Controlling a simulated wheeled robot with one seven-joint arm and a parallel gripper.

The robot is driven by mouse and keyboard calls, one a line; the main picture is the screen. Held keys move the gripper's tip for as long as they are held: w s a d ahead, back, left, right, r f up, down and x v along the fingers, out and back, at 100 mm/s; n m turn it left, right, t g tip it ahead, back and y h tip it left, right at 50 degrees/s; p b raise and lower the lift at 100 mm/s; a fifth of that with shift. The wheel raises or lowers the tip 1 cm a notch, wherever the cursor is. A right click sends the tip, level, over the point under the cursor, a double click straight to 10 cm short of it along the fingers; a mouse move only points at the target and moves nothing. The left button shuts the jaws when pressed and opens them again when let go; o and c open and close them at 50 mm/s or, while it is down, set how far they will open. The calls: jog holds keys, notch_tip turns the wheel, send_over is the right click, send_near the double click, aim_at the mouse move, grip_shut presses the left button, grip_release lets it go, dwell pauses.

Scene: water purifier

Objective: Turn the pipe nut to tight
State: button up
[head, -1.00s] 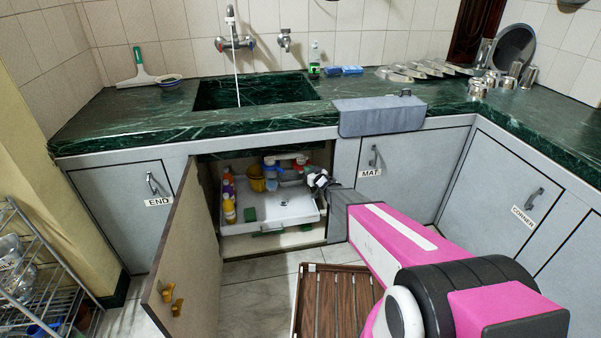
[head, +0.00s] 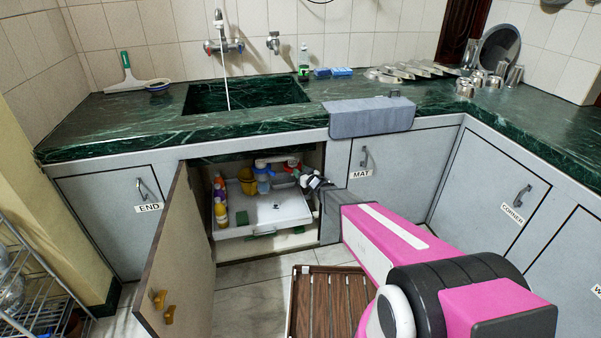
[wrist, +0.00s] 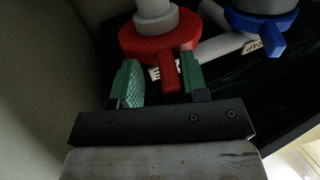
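In the wrist view a red nut (wrist: 150,42) with a short lever (wrist: 169,72) sits on a grey pipe. A white label beside it is partly hidden, so I cannot tell its full wording. A blue nut (wrist: 262,20) with its own lever and a label ending in "AP" is at upper right. My gripper (wrist: 160,80) is open, its green finger pads on either side of the red lever, which lies nearer the right pad. Contact is unclear. In the head view my gripper (head: 311,181) is inside the open under-sink cabinet, below the red nut (head: 291,166); the blue nut (head: 262,169) is left of it.
The cabinet's open door (head: 180,260) stands at left. A white tray (head: 262,224) with bottles and a yellow cup (head: 247,181) lies inside, left of my gripper. A grey cloth (head: 370,117) hangs over the counter edge. A wooden slatted mat (head: 325,300) lies on the floor.

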jog(key=shift+s+r, duration=0.1)
jog(key=r, duration=0.4)
jog(key=shift+s+a+r, duration=0.25)
jog(key=shift+s+r, duration=0.05)
jog(key=shift+s, duration=0.05)
jog(key=s+a+r, duration=0.6)
jog(key=s+a, duration=0.1)
jog(key=shift+s+a, duration=0.2)
jog(key=shift+s, duration=0.2)
jog(key=shift+r, duration=0.1)
jog(key=shift+c, duration=0.3)
